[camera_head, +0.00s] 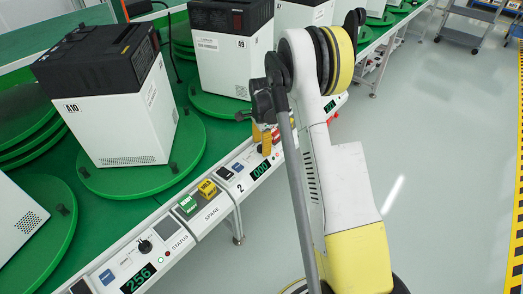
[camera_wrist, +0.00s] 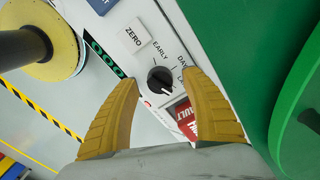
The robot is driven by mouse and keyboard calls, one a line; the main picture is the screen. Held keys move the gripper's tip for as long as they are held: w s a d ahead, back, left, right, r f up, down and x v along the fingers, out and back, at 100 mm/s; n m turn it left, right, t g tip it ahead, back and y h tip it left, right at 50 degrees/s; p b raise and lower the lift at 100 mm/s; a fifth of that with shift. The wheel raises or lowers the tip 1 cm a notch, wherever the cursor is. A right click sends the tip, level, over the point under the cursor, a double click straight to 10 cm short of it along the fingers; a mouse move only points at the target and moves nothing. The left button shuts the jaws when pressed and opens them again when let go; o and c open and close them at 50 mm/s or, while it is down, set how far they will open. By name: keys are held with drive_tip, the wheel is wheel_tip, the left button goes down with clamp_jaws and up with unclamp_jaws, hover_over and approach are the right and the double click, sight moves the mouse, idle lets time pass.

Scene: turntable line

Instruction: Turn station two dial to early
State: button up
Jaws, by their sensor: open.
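The station two dial (camera_wrist: 160,80) is a round black knob on the white panel in the wrist view. The labels EARLY (camera_wrist: 161,48) and DAY (camera_wrist: 182,52) are beside it, and a third starting with L is partly hidden by a finger. I cannot tell for sure which label the knob points to. My gripper (camera_wrist: 161,76) is open, its two yellow fingers on either side of the knob in the picture, with no clear contact. In the head view my gripper (camera_head: 265,140) is over the station marked 2 (camera_head: 240,187) and hides its dial.
A white ZERO button (camera_wrist: 134,36) and a red FAULT block (camera_wrist: 187,118) are close to the dial. Green turntables (camera_head: 150,172) with white machines (camera_head: 125,115) line the panel's left. Another dial (camera_head: 145,246) is nearer, by the 256 display (camera_head: 138,278).

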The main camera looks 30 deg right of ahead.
drive_tip(key=shift+f, duration=0.4)
clamp_jaws()
